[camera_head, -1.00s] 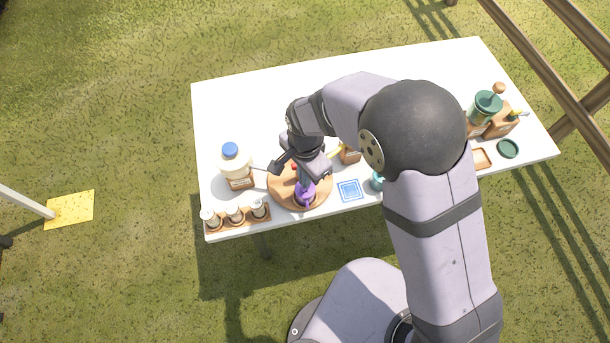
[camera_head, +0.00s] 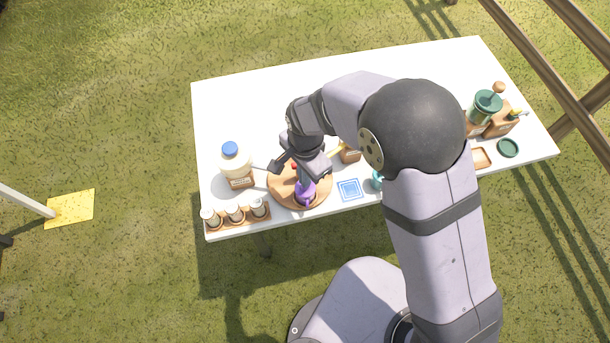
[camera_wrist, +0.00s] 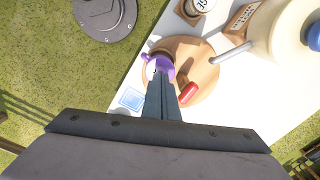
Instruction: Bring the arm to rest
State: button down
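My gripper (camera_wrist: 161,82) shows in the wrist view with its two dark fingers close together, so it looks shut, with nothing visible between them. In the head view my gripper hangs over the round wooden board near the table's front edge. A purple pitcher-like vessel (camera_head: 305,192) stands on the round board (camera_head: 283,197), just beyond the fingertips. The vessel also shows in the wrist view (camera_wrist: 161,62), partly covered by the fingers. I cannot tell whether the tips touch it. A small red thing (camera_wrist: 188,93) lies on the board beside the fingers.
On the white table (camera_head: 240,98), a blue-capped jar (camera_head: 232,160) and a rack of small bottles (camera_head: 235,216) stand left of the board. A blue square mat (camera_head: 349,189) lies to its right. A green pot (camera_head: 486,106) stands far right. The table's back left is clear.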

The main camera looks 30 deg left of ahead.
notch_tip(320, 180, up, 6)
jog(key=p, duration=0.4)
jog(key=shift+r+p, duration=0.15)
jog(key=shift+p, duration=0.2)
dwell(0.7)
jog(key=s+d+n+g+h, duration=0.1)
jog(key=s+d+n, duration=0.3)
jog(key=d+n, duration=0.3)
jog(key=s+d+n+g+h, duration=0.1)
jog(key=s+d+n+h, duration=0.15)
jog(key=d+n, duration=0.45)
jog(key=w+d+r+m+y+b, duration=0.1)
jog(key=w+d+r+m, duration=0.1)
jog(key=d, duration=0.5)
jog(key=w+d+r+m+t+y+b, duration=0.1)
jog(key=w+d+r+m, duration=0.1)
jog(key=d+m, duration=0.2)
jog(key=w+d+r+m+t+y+b, duration=0.1)
jog(key=d+m, duration=0.3)
jog(key=d, duration=0.6)
jog(key=shift+w+d+r, duration=0.35)
jog(key=shift+w+r, duration=0.15)
jog(key=shift+r, duration=0.3)
jog(key=shift+y, duration=0.25)
